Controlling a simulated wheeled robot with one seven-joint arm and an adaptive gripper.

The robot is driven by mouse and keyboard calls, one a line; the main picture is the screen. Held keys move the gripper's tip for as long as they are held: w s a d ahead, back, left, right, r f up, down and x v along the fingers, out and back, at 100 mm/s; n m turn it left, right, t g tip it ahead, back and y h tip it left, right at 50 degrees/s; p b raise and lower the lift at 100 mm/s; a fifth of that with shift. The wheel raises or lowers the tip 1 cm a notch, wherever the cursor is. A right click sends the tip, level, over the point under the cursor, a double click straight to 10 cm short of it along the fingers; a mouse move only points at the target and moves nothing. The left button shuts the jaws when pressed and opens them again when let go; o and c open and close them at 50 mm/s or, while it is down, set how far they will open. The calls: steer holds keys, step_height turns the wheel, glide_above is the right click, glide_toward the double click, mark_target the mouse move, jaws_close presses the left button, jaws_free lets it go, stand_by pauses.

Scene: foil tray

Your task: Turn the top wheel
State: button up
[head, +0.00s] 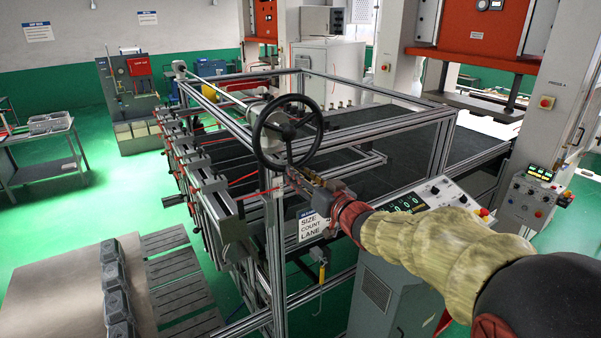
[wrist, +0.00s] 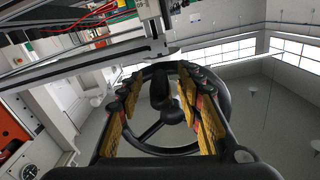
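The top wheel is a black spoked handwheel (head: 255,136) mounted high on the near corner of the metal frame. My gripper (head: 291,172) is just below the wheel's hub in the head view, near its lower rim. In the wrist view, the gripper (wrist: 159,82) has its two yellow-padded fingers spread apart. A dark, knob-like part of the wheel shows between them, and the rim (wrist: 165,151) curves behind. There appears to be space beside the knob; contact with the fingers cannot be made out.
The aluminium frame (head: 398,120) surrounds a dark conveyor bed. A control console (head: 432,197) with a lit display stands beneath my arm. A sign (head: 312,227) hangs on the frame below the wheel. Clamp-like units line the frame's left side. Open green floor lies to the left.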

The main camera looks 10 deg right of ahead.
steer(key=shift+w+a, duration=0.1)
steer(key=shift+w, duration=0.2)
steer(key=shift+c, duration=0.6)
steer(key=c, duration=0.7)
jaws_close()
